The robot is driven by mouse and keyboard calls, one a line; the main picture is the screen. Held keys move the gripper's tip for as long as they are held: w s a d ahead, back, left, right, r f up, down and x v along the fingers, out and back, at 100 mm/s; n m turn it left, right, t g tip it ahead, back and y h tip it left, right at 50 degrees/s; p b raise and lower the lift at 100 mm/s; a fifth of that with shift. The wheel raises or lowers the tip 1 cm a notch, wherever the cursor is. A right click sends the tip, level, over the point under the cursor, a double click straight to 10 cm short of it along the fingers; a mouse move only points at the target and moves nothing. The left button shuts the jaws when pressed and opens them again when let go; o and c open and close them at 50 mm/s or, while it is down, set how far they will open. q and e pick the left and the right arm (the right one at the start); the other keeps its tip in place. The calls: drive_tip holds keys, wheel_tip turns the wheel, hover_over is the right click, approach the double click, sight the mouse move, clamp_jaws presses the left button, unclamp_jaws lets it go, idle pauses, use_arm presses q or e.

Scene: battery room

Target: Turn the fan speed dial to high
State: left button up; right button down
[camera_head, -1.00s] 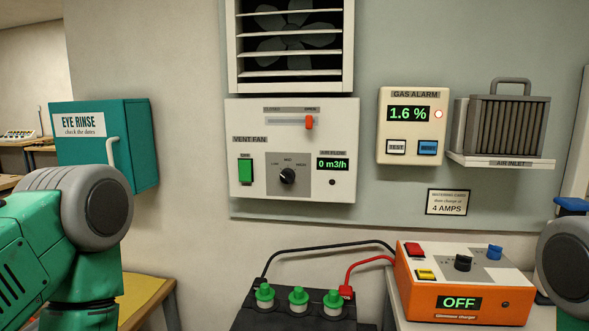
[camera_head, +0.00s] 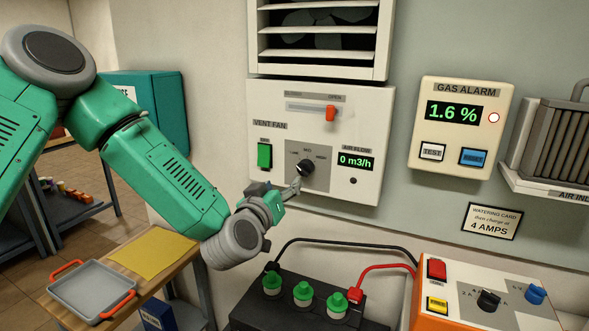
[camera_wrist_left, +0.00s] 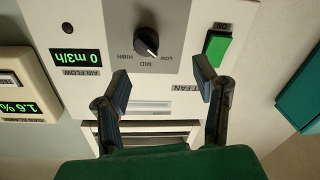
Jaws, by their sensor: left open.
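The fan speed dial (camera_head: 306,168) is a black knob on a grey plate, low in the middle of the white vent fan panel (camera_head: 375,110). It also shows in the left wrist view (camera_wrist_left: 147,41), upside down, where its pale mark seems to point between LOW and MID. My left gripper (camera_head: 280,188) is just below and left of the dial in the head view. In the wrist view the left gripper (camera_wrist_left: 162,80) has its fingers wide apart and empty, with the dial beyond them, apart from both. My right gripper is out of view.
A green switch (camera_head: 264,155) and a red slider (camera_head: 330,113) at its OPEN end share the panel. The air flow display (camera_head: 356,161) reads 0 m3/h. The gas alarm (camera_head: 464,130) reads 1.6 %. A battery (camera_head: 335,308) with cables and an orange charger (camera_head: 432,318) stand below.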

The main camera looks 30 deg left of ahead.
sight(302, 171)
use_arm(q)
drive_tip(key=w+d, duration=0.1)
drive_tip(key=w, duration=0.1)
drive_tip(key=w+d, duration=0.1)
drive_tip(key=w, duration=0.1)
drive_tip(key=w+d+r+p, duration=0.1)
drive_tip(key=w, duration=0.2)
drive_tip(key=shift+d, duration=0.15)
drive_tip(key=a, duration=0.1)
drive_tip(key=w+a, duration=0.2)
drive_tip(key=shift+a+f, duration=0.4)
drive_tip(key=shift+w+a+f, duration=0.15)
drive_tip(key=shift+a, duration=0.05)
drive_tip(key=shift+d, duration=0.4)
drive_tip(key=shift+c, duration=1.2)
drive_tip(key=shift+d+r, duration=0.2)
drive_tip(key=shift+d, duration=0.3)
drive_tip(key=c, duration=0.7)
drive_tip(key=shift+d+r, duration=0.1)
drive_tip(key=shift+d, duration=0.3)
drive_tip(key=shift+c, duration=1)
drive_tip(key=shift+a, duration=0.6)
drive_tip(key=shift+d, duration=0.1)
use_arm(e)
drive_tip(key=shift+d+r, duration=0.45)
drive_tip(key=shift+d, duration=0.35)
